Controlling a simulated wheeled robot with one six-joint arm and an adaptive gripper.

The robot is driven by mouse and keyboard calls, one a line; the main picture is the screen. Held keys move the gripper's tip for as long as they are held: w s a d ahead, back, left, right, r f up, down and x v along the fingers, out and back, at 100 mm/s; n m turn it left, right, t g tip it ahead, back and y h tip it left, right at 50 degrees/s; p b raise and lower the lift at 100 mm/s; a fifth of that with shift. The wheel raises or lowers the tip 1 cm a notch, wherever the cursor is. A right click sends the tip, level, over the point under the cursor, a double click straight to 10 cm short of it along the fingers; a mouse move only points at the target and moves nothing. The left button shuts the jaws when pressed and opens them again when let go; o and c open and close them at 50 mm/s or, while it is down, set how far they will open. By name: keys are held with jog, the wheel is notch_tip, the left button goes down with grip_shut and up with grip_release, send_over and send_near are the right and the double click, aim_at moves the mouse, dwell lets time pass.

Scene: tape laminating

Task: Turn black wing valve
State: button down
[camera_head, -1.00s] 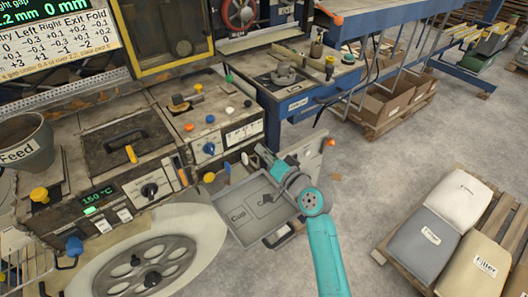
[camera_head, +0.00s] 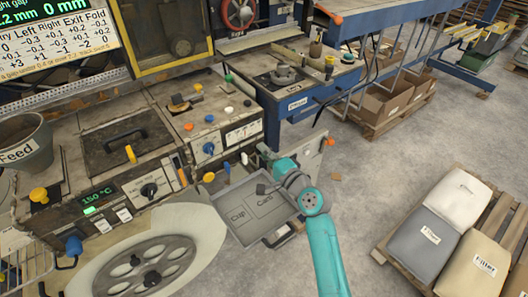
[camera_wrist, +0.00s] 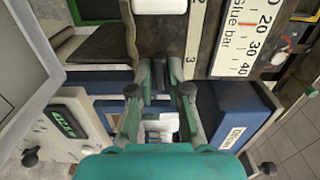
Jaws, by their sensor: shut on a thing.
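My gripper (camera_wrist: 160,90) is shut on a dark upright piece, which I take to be the black wing valve (camera_wrist: 160,76), in the middle of the wrist view. The fingers stand on its left and right, and its lower part is hidden between them. In the head view my gripper (camera_head: 264,152) is at the right front corner of the machine, and it covers the valve there. A white valve (camera_head: 244,158), a blue valve (camera_head: 227,168) and an orange valve (camera_head: 209,177) sit in a row to its left.
A grey tray (camera_head: 238,229) marked "Cup" lies below my gripper. A blue bench (camera_head: 298,103) stands behind it to the right. A pallet with sacks (camera_head: 424,240) is at the lower right. The floor between is mostly clear.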

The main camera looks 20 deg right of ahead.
jog(key=shift+m, duration=0.3)
jog(key=c, duration=1.2)
grip_release()
jog(key=shift+s+d, duration=0.1)
jog(key=v, duration=1.1)
jog(key=shift+s, duration=0.35)
jog(key=shift+d, duration=0.1)
